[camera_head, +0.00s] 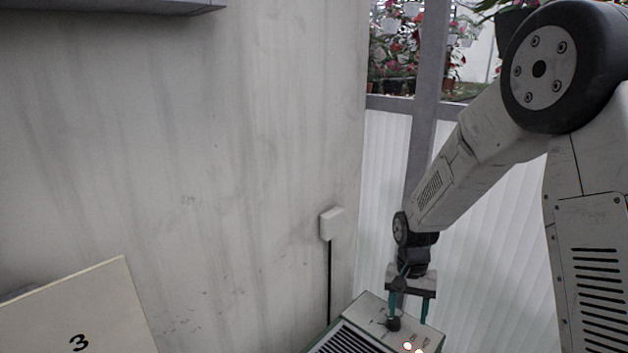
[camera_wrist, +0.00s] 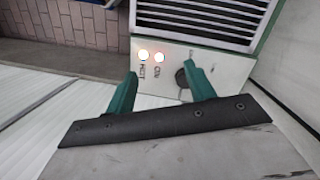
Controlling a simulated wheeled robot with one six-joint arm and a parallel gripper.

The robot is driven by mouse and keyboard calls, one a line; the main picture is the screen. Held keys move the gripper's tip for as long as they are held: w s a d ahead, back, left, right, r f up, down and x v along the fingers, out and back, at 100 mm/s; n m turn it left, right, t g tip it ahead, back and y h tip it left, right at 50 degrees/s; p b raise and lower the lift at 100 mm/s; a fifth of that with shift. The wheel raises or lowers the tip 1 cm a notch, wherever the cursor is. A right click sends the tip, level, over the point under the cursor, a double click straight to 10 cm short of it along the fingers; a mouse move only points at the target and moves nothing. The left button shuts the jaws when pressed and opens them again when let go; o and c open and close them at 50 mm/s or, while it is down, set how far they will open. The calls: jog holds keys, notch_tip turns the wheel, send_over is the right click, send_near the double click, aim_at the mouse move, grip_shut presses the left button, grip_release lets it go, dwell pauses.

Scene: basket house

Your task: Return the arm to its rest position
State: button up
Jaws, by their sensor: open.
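My arm reaches down from the right side of the head view. My gripper (camera_head: 407,308) is just over the top panel of a pale box-shaped unit (camera_head: 366,310) with a dark slatted grille. In the wrist view my gripper (camera_wrist: 160,88) shows two green fingers, spread apart and with nothing between them. A dark round knob (camera_wrist: 182,77) on the unit's panel is close to the right finger; I cannot tell whether they touch. Two lit lamps (camera_wrist: 151,55) glow on the panel, with labels beside them.
A pale wall (camera_head: 200,150) stands at left, with a white wall box (camera_head: 332,223) and dark cable running down. A board marked 3 (camera_head: 80,315) is at lower left. A ribbed translucent panel (camera_head: 490,235) stands behind my arm. Brick paving (camera_wrist: 70,20) shows in the wrist view.

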jog(key=s+d+r+n+t, duration=0.2)
jog(key=s+r+n+t, duration=0.1)
jog(key=s+r, duration=2.1)
jog(key=s+n, duration=0.1)
jog(key=s, duration=0.3)
jog(key=shift+d+r+n, duration=0.15)
jog(key=shift+d+n, duration=0.15)
jog(key=shift+n, duration=0.1)
